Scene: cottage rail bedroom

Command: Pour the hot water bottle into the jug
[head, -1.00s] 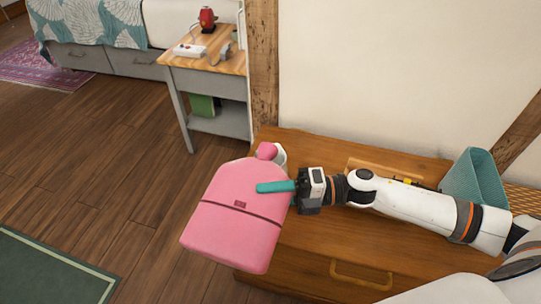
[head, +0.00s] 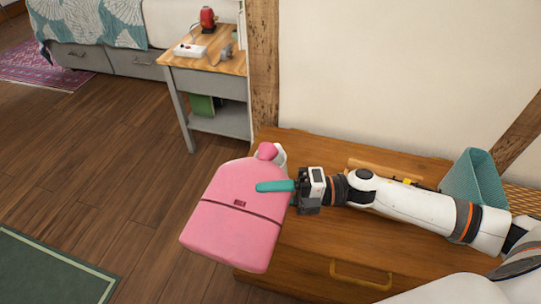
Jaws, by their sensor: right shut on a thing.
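A pink hot water bottle (head: 235,220) with a dark band shows in the head view, with its neck toward the back and its broad end toward the front. My right gripper (head: 275,186) is shut on it at its upper right side, with one teal finger lying across its face. The bottle is over the left end of the wooden chest. A white thing (head: 281,155) shows partly behind the bottle's neck; it may be the jug, but most of it is hidden. My left gripper is not in view.
The wooden chest (head: 330,240) stands against the wall. A teal basket (head: 474,182) is at its right. A small side table (head: 236,62) with a red lantern-like object (head: 207,19) and a white power strip (head: 190,50) stands behind.

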